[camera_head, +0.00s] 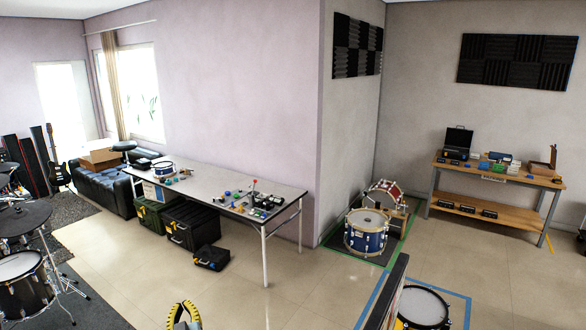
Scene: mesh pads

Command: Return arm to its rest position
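A yellow and black curved piece (184,314) stands at the bottom edge, cut off by the frame. Nothing is seen being held.
A long grey table (215,180) with small items stands along the wall, cases (193,226) beneath. A blue drum (366,232) and a red drum (384,195) stand in the corner. A wooden workbench (490,176) is at right, a dark panel (389,291) in front.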

